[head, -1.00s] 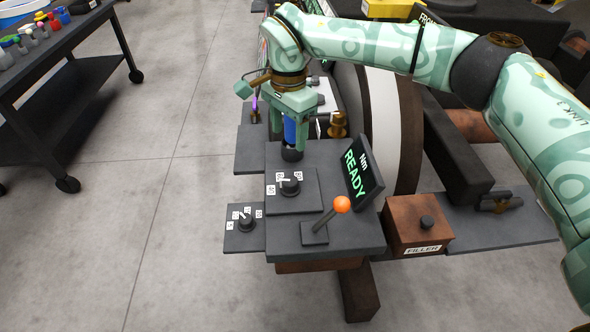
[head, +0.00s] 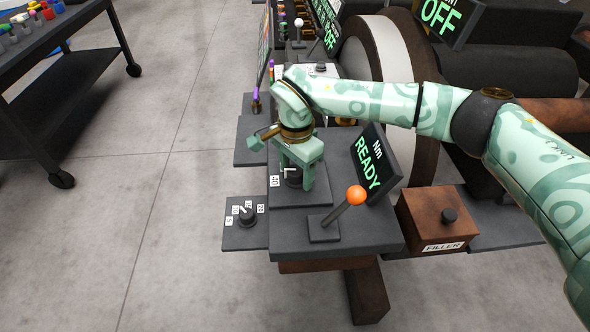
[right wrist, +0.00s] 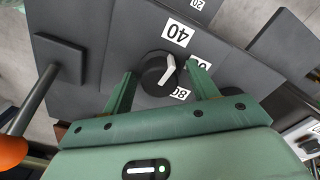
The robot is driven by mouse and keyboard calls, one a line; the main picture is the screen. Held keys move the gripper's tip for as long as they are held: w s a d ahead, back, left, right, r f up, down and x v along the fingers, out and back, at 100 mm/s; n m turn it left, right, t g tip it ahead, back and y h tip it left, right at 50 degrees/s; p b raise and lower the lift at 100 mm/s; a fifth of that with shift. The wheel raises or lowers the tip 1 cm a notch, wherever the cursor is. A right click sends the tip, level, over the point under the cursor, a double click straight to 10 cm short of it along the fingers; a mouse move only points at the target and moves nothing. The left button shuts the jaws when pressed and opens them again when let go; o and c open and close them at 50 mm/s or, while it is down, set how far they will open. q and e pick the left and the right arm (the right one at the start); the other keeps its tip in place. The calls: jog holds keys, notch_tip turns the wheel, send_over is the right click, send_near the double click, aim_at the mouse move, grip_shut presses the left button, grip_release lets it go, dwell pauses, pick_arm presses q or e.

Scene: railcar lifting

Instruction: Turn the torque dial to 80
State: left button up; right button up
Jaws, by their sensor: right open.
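The torque dial (head: 292,181) is a black round knob with a white pointer on the dark console (head: 347,228), partly hidden by my right gripper in the head view. My right gripper (head: 295,183) is open, with its fingers on either side of the dial. In the right wrist view the dial (right wrist: 157,76) lies between the open fingers (right wrist: 161,72). Its pointer (right wrist: 168,66) points between the 40 label (right wrist: 178,33) and a partly hidden label at the right finger. The 80 label (right wrist: 180,93) shows beside the knob. I cannot tell whether the fingers touch it. My left gripper is not in view.
An orange-topped lever (head: 356,195) stands on the console near the READY screen (head: 373,164). A smaller dial (head: 246,217) sits on a plate to the left. A brown FILLER box (head: 438,220) is at the right. Open floor (head: 180,230) lies left.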

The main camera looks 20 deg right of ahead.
jog(key=c, duration=1)
